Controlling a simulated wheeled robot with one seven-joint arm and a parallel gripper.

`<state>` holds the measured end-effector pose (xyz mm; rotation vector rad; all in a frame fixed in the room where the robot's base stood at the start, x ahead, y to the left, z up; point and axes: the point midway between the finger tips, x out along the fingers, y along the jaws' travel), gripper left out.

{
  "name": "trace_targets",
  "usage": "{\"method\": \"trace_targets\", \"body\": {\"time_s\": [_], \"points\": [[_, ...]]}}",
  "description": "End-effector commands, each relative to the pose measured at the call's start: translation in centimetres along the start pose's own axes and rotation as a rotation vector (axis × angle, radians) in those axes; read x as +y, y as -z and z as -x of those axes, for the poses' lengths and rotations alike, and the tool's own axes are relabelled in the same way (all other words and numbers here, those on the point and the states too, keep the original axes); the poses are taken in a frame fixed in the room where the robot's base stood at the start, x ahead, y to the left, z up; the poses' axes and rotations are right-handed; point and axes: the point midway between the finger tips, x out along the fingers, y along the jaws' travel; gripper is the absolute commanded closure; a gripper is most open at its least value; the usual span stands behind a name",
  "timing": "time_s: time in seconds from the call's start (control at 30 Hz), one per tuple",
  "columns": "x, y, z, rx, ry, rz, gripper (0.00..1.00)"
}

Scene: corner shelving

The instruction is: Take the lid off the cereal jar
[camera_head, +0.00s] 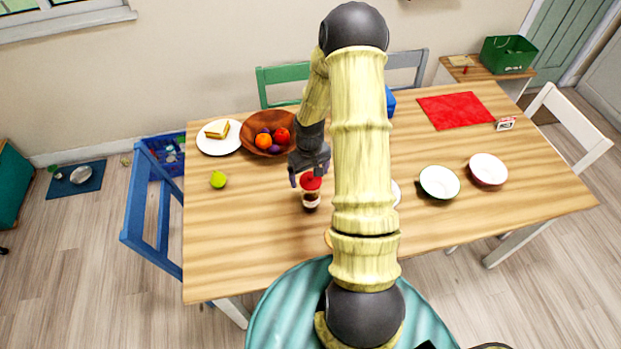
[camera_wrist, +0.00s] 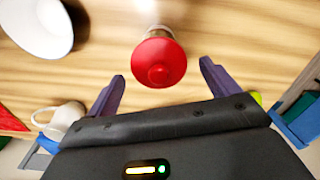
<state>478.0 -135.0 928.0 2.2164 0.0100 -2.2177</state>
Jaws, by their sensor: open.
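The cereal jar (camera_head: 311,200) is a small clear jar with dark contents, standing upright on the wooden table. Its red lid (camera_head: 311,181) is on top, and the lid (camera_wrist: 159,62) shows round with a raised knob in the wrist view. My gripper (camera_head: 309,174) is above the jar in the head view. In the wrist view my gripper (camera_wrist: 162,75) is open, with one purple finger on each side of the lid's lower edge and a gap to both. The jar's body is mostly hidden behind the lid in the wrist view.
A wooden fruit bowl (camera_head: 246,143), a plate with a sandwich (camera_head: 205,146) and a green fruit (camera_head: 218,180) are left of the jar. Two bowls (camera_head: 439,183) (camera_head: 487,170) and a red mat (camera_head: 455,110) are at the right. Table space left of the jar is clear.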

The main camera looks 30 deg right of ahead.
Motion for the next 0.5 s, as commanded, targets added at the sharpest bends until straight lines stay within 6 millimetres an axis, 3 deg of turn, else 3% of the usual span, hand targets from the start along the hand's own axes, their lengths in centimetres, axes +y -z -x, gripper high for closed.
{"method": "trace_targets", "body": {"time_s": [0.5], "points": [[0.01, -0.01, -0.03, 0.000, 0.000, 0.000, 0.13]]}}
